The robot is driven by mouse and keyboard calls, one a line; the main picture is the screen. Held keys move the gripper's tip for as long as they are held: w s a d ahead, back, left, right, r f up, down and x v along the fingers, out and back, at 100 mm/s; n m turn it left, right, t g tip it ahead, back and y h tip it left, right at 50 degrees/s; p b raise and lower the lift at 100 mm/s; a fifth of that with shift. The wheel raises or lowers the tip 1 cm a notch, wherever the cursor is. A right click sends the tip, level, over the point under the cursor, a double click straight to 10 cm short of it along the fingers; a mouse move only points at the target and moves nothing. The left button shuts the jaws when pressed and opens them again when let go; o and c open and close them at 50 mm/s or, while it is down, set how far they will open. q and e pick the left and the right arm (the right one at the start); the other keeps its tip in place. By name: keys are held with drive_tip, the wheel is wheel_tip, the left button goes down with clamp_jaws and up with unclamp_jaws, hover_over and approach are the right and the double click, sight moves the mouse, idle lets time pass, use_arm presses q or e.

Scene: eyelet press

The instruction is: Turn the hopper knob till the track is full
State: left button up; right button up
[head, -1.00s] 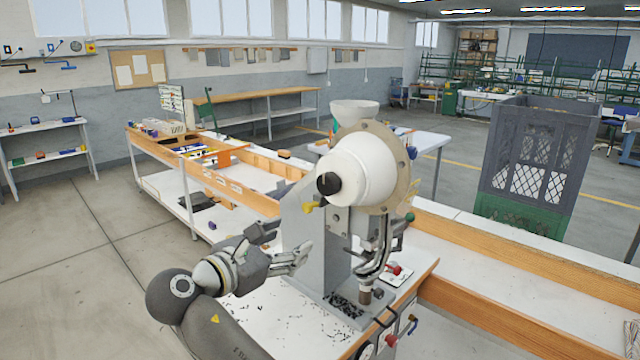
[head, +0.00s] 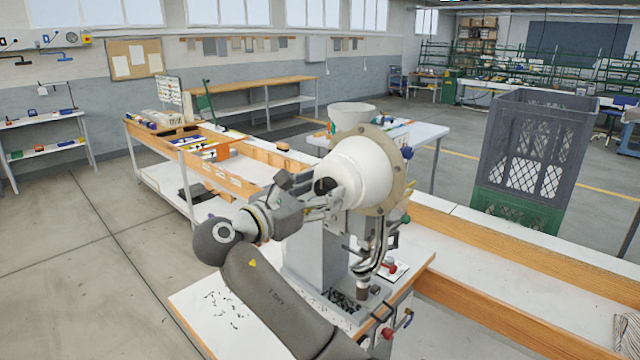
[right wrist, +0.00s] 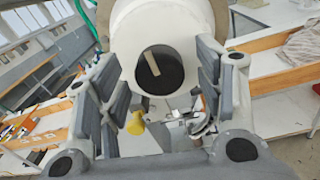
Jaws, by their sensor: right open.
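The white hopper drum (head: 370,172) sits on a grey press column (head: 318,255). Its black hopper knob (right wrist: 160,70), with a pale bar mark, faces the right wrist view. My right gripper (head: 328,198) is open in front of the drum in the head view, partly covering the knob. In the right wrist view its two fingers stand to the left and right of the knob, apart from it. The curved metal track (head: 374,245) runs down from the drum; its fill is too small to tell. My left gripper is not in view.
A yellow knob (right wrist: 136,124) sits below the hopper knob. Small dark pieces (head: 228,308) are scattered on the white table, and others lie on the press base. Red-handled parts (head: 388,267) are at its right. A grey and green crate (head: 530,160) stands behind, to the right.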

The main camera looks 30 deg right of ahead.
drive_tip(key=shift+w+d, duration=0.15)
drive_tip(key=shift+d, duration=0.1)
drive_tip(key=c, duration=1)
